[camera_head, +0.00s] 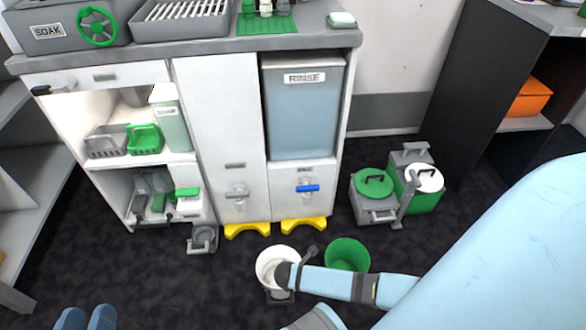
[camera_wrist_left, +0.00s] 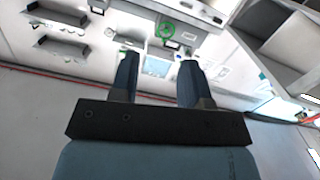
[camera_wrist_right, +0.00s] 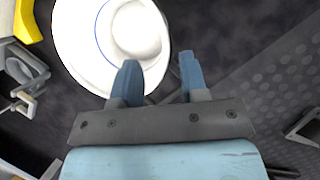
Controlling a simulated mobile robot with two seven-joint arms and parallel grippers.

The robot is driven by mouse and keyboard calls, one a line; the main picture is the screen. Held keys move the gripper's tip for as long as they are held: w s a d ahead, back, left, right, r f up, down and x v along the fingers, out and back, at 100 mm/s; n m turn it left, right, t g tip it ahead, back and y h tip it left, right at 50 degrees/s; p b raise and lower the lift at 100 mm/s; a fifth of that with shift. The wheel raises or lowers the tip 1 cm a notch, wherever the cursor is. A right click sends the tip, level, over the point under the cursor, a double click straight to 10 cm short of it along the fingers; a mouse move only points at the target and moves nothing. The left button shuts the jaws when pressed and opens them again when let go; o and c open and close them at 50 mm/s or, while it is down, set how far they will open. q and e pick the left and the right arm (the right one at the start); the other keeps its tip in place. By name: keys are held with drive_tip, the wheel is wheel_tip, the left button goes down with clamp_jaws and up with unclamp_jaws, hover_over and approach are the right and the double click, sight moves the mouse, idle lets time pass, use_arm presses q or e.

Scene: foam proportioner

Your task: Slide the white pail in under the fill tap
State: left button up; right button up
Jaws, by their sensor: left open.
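The white pail (camera_head: 267,256) stands upright on the dark floor in front of the cabinet, apart from it. Its round mouth also shows in the right wrist view (camera_wrist_right: 88,42). A blue-handled tap (camera_head: 307,188) is under the RINSE tank, and a grey tap (camera_head: 237,192) is to its left. No label I can read says which is the fill tap. My right gripper (camera_wrist_right: 159,75) is open at the pail's rim, one finger overlapping the rim in view; contact is unclear. My left gripper (camera_head: 88,318) is open and empty, at the lower left, far from the pail.
Yellow U-shaped floor pieces (camera_head: 303,225) sit below the taps. A green pail (camera_head: 347,253) stands close right of the white one. A grey-and-green caddy group (camera_head: 375,184) is farther right. A small grey item (camera_head: 202,238) lies on the floor at left.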

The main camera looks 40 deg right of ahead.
drive_tip(key=b+x, duration=0.2)
drive_tip(key=x, duration=0.3)
drive_tip(key=shift+f, duration=0.1)
drive_tip(key=shift+w+d+f+b, duration=0.1)
drive_tip(key=shift+d+f+b, duration=0.2)
drive_tip(key=shift+f+b, duration=0.35)
use_arm(q)
drive_tip(key=w+m, duration=0.1)
drive_tip(key=w+a+m+t, duration=0.1)
drive_tip(key=shift+a+r+m+h, duration=0.15)
drive_tip(key=shift+r+m+h, duration=0.05)
drive_tip(key=shift+m+h, duration=0.2)
use_arm(e)
clamp_jaws()
